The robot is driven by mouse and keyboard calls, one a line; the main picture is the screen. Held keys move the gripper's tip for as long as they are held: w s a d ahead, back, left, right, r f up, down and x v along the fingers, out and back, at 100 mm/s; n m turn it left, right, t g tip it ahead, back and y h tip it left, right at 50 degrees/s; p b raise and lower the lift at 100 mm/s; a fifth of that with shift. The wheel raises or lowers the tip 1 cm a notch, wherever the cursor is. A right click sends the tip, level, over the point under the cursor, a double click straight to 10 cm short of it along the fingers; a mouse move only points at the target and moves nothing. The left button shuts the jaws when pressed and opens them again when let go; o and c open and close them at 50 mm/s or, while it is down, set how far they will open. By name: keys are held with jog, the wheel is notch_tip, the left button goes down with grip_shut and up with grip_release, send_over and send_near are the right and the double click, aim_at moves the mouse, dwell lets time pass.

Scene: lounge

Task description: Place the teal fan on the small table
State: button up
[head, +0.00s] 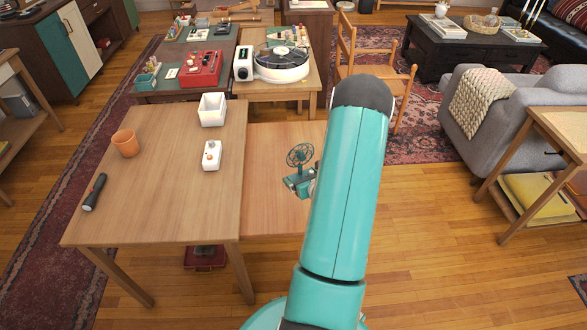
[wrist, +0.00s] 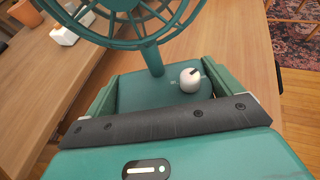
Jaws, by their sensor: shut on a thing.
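The teal fan (head: 300,155) has a round wire cage on a short post above a box-like base. In the wrist view its base (wrist: 142,97), with a white knob, sits between the fingers of my gripper (wrist: 160,92), which is shut on it. The fan looks upright. In the head view my gripper (head: 303,184) is largely hidden behind my teal arm. The fan shows over the lower, smaller wooden table (head: 272,205). I cannot tell whether its base touches the top.
The larger wooden table (head: 160,190) adjoins on the left. It bears a terracotta pot (head: 125,143), a flashlight (head: 94,192), a white container (head: 212,110) and a white device (head: 211,156). A turntable (head: 282,63) and wooden chair (head: 372,70) stand behind. The smaller table's visible top is otherwise clear.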

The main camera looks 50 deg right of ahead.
jog(key=shift+w+d+f, duration=0.1)
jog(key=shift+d+f, duration=0.05)
jog(key=shift+d, duration=0.3)
jog(key=w+d+f, duration=0.2)
jog(key=d+f, duration=0.1)
jog(key=w+d+f, duration=0.2)
jog(key=w+d, duration=0.1)
jog(key=w+d+f, duration=0.2)
jog(key=d+f, duration=0.1)
jog(key=shift+w+d+f, duration=0.3)
jog(key=shift+w+f, duration=0.05)
jog(key=shift+w, duration=0.05)
jog(key=shift+w+d+f, duration=0.2)
jog(key=shift+d+f, duration=0.1)
jog(key=shift+f, duration=1.65)
jog(key=shift+f, duration=0.15)
jog(key=o, duration=1)
